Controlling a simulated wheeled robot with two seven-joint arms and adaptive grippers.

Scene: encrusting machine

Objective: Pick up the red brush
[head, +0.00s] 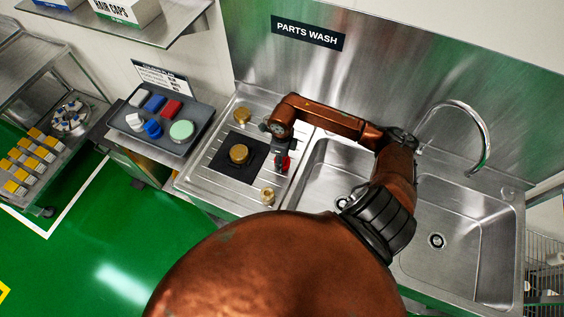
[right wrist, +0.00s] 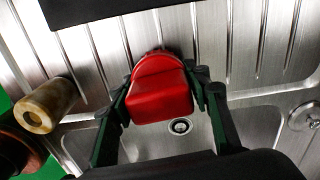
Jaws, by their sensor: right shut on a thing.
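The red brush (right wrist: 160,90) is a red block with a rounded end, seen between the two fingers of my right gripper (right wrist: 163,100) in the right wrist view. The gripper is shut on its sides. In the head view the brush (head: 285,163) shows as a small red patch below my right gripper (head: 281,158), over the ribbed steel drainboard (head: 215,170), right of the black mat. I cannot tell whether it touches the board. My left gripper is not in view.
Brass parts stand around it: one on the black mat (head: 226,167), one behind (head: 242,115), one in front (head: 267,195). Sink basins (head: 437,205) and a tap (head: 482,135) lie right. A grey tray (head: 190,140) with blue, white, red and green items stands left.

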